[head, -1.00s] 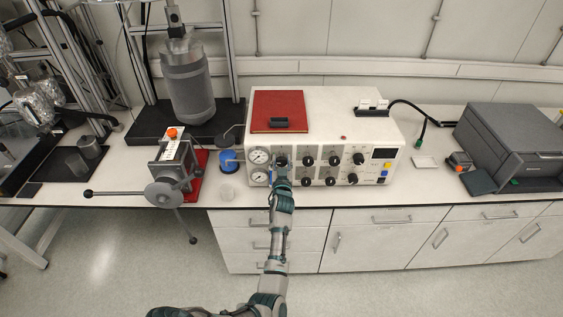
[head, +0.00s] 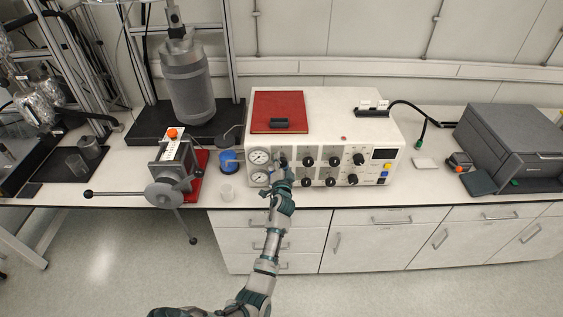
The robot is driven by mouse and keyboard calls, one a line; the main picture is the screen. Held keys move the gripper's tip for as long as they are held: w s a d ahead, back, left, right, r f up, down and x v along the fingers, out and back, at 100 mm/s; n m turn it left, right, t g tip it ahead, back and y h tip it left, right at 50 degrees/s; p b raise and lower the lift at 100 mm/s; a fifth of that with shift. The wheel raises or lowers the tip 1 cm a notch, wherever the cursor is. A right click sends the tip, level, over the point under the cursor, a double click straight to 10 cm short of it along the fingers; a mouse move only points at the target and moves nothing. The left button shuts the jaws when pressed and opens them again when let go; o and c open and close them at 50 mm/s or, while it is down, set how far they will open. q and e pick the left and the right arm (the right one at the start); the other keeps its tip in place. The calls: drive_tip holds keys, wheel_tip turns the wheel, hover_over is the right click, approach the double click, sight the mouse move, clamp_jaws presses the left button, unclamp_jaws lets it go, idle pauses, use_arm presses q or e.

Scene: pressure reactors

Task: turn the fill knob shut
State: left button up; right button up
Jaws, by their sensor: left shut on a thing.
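A white control box (head: 340,120) stands on the bench with two rows of black and white knobs on its sloped front. Two round gauges (head: 259,157) sit at the left end of the front. My left gripper (head: 283,166) is at the left end of the knob rows, right beside the gauges. It is shut on a knob there, which it mostly hides. The labels are too small to read, so I cannot tell by marking which knob is the fill knob. My right gripper is not in view.
A red book (head: 279,106) lies on the box. A grey machine (head: 512,140) is at right. Bench right of the box is partly clear.

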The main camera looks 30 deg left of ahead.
use_arm(q)
drive_tip(key=m+p, duration=0.1)
drive_tip(key=m, duration=0.4)
drive_tip(key=shift+m, duration=0.3)
drive_tip(key=shift+f, duration=0.1)
idle(0.3)
drive_tip(key=o, duration=1.1)
drive_tip(key=shift+o, duration=0.3)
drive_tip(key=shift+w, duration=0.15)
drive_tip(key=v, duration=1.2)
